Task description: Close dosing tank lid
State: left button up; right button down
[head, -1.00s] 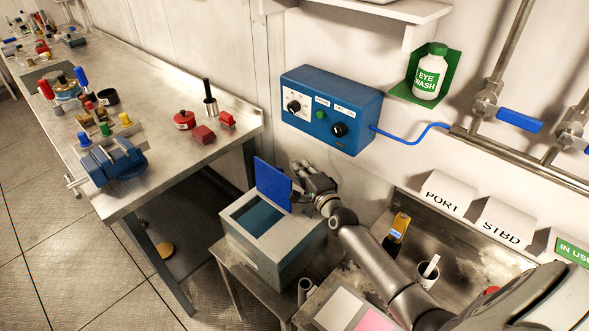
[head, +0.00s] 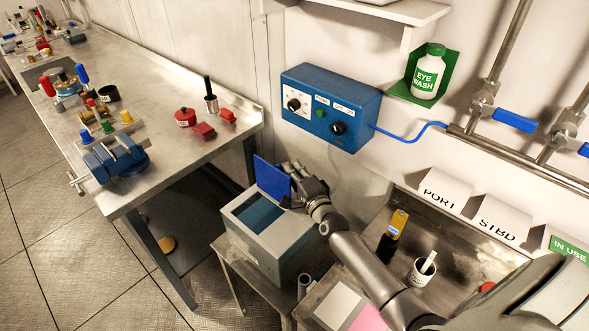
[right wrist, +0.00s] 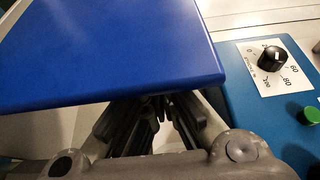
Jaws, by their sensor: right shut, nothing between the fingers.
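The dosing tank (head: 268,238) is a grey box on a small stand, with a dark opening in its top. Its blue lid (head: 271,180) stands raised, close to upright, at the back of the opening. My right gripper (head: 293,172) is behind the lid, on its right side, shut with nothing held. In the right wrist view the blue lid (right wrist: 110,60) fills the upper left, in front of the shut right gripper (right wrist: 155,108), and partly hides the fingertips. Whether they touch the lid I cannot tell. My left gripper is not in view.
A blue control box (head: 331,108) is on the wall just above the tank. A steel workbench (head: 160,165) with a blue vise (head: 115,160) stands to the left. A sink (head: 455,245) with a white cup (head: 421,272) and a yellow-topped bottle (head: 393,235) lies to the right.

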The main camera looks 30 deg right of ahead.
aim_at(274, 181)
jog(key=a+n+t+b, duration=0.1)
jog(key=a+n, duration=0.1)
jog(key=s+a+n+y+b, duration=0.1)
jog(key=a+n, duration=0.1)
jog(key=n, duration=0.1)
jog(key=s+a+n+t+b, duration=0.1)
jog(key=a+n, duration=0.1)
jog(key=a, duration=0.1)
jog(key=shift+s+r+n+t+y+b, duration=0.25)
jog(key=shift+r+n+t+y+b, duration=0.05)
jog(key=shift+r+n+y+b, duration=0.1)
jog(key=shift+s+a+f, duration=0.15)
jog(key=shift+s+a, duration=0.1)
jog(key=shift+a, duration=0.45)
jog(key=shift+s+a+f, duration=0.15)
jog(key=shift+s+a, duration=0.05)
jog(key=shift+a, duration=0.45)
